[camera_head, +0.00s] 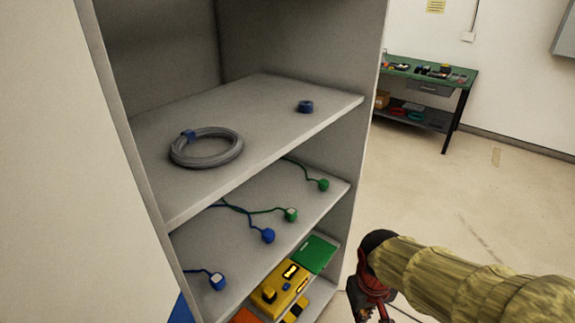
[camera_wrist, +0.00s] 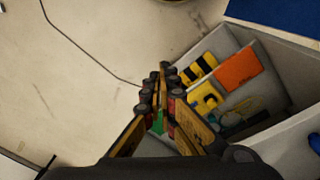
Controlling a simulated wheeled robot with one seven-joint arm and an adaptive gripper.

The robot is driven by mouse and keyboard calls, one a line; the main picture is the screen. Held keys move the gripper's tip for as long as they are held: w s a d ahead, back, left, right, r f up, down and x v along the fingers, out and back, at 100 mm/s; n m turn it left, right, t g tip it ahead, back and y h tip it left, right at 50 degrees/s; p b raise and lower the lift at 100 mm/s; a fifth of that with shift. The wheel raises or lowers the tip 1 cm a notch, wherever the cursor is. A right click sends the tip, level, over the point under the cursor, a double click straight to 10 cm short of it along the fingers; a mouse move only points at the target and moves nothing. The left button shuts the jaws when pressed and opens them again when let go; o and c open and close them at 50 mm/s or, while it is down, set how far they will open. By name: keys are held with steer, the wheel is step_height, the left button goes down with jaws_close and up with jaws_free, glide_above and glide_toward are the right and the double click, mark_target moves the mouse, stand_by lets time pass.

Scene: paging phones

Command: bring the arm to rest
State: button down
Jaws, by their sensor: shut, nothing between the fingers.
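My gripper (camera_head: 368,308) is at the lower middle of the head view, in front of the shelf unit's right side. My sleeved arm reaches it from the lower right. In the wrist view my gripper (camera_wrist: 164,78) has its fingers together, with nothing visible between them. It appears apart from the shelves and their contents.
The grey shelf unit (camera_head: 290,125) holds a coiled cable (camera_head: 206,161), a blue ring (camera_head: 305,106), blue and green plugs on cords (camera_head: 291,215), and a yellow device (camera_head: 280,289) on the lowest shelf. A green workbench (camera_head: 425,75) stands behind. Open floor (camera_head: 480,200) lies to the right.

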steer(key=s+r+m+t, duration=0.1)
steer(key=s+r+t, duration=0.1)
steer(key=r, duration=0.5)
steer(key=s+d+r+t, duration=0.1)
steer(key=s+r+t, duration=0.1)
steer(key=s+r, duration=0.3)
step_height(320, 180, up, 3)
steer(key=shift+d+r+m+t+y+p, duration=0.2)
steer(key=shift+d+m+t+y+p, duration=0.1)
steer(key=shift+m, duration=0.1)
